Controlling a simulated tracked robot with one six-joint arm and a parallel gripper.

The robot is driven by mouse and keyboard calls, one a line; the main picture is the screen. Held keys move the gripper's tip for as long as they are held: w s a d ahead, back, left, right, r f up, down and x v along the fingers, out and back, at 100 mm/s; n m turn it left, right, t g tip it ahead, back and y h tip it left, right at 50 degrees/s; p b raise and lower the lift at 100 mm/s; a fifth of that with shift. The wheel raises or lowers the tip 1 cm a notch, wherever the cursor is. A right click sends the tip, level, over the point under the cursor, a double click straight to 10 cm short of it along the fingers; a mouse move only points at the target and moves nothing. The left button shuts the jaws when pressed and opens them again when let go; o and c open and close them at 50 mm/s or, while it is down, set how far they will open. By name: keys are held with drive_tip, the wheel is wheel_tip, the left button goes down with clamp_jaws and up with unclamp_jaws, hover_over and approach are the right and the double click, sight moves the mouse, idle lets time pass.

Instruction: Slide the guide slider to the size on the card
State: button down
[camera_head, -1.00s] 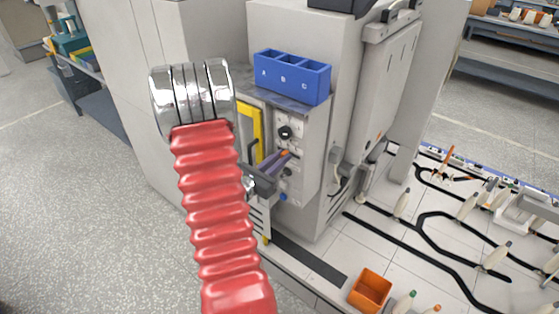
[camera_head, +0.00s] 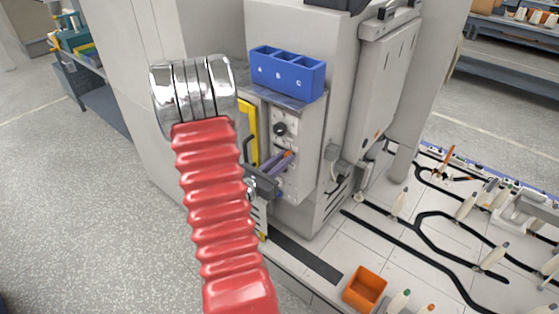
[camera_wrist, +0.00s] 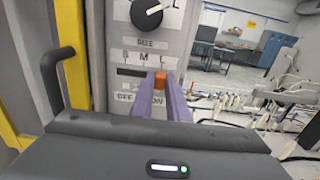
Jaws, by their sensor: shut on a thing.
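The guide slider is a small orange knob (camera_wrist: 161,79) on the machine's front panel, in a dark horizontal slot (camera_wrist: 130,71) marked S, M and L. My gripper (camera_wrist: 160,92), with purple fingers, is shut on the knob. In the wrist view the knob appears under the L at the slot's right end; the fingers hide part of the slot. In the head view, my gripper (camera_head: 284,157) reaches the panel from the left, with the orange knob (camera_head: 289,153) at its tips. I cannot make out a size card.
A black rotary dial (camera_wrist: 146,12) sits above the slot. A yellow upright strip (camera_wrist: 72,50) and a dark handle (camera_wrist: 52,75) are close on the left. A blue three-part bin (camera_head: 288,74) stands above the panel. An orange box (camera_head: 364,289) is low at the right.

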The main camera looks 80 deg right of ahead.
drive_tip(key=shift+s, duration=0.2)
drive_tip(key=c, duration=1.9)
unclamp_jaws()
drive_tip(key=shift+c, duration=0.2)
drive_tip(key=shift+o, duration=1.1)
drive_tip(key=v, duration=1.3)
drive_tip(key=shift+w+a, duration=0.2)
drive_tip(key=shift+a, duration=0.15)
